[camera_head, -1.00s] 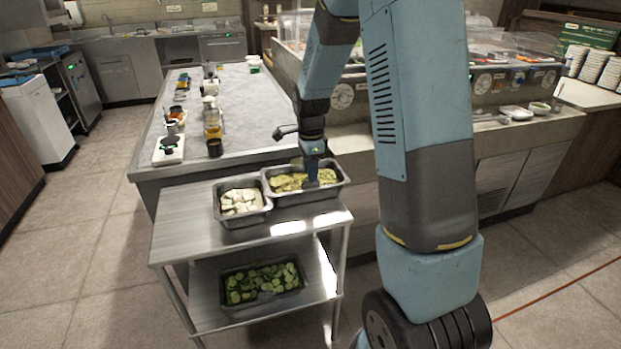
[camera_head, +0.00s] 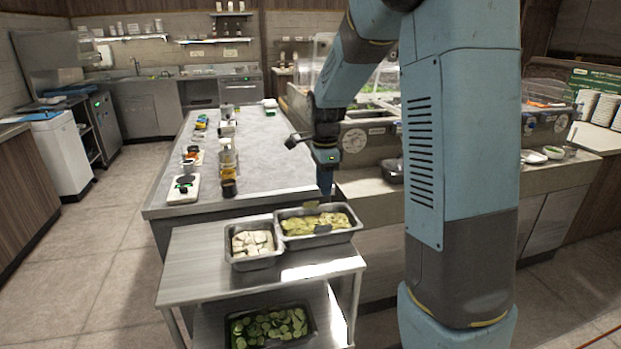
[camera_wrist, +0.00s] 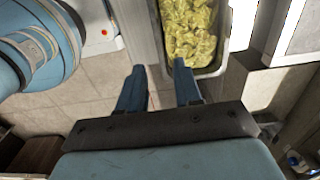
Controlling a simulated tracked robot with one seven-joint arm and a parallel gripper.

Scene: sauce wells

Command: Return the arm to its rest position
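My gripper (camera_head: 325,183) points down above the back right of the steel cart, clear of the pans in the head view. In the wrist view my gripper (camera_wrist: 160,88) shows two blue fingers apart with only floor between them, so it is open and empty. A metal pan of yellow-green pieces (camera_head: 318,225) sits on the cart top, below and in front of the gripper. The same yellow-green pieces (camera_wrist: 190,30) show at the top of the wrist view.
A smaller pan of white pieces (camera_head: 253,243) sits beside it on the steel cart (camera_head: 195,265). A pan of green slices (camera_head: 270,328) is on the lower shelf. A long counter (camera_head: 262,150) with bottles stands behind. A serving station (camera_head: 375,132) stands close right of the gripper.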

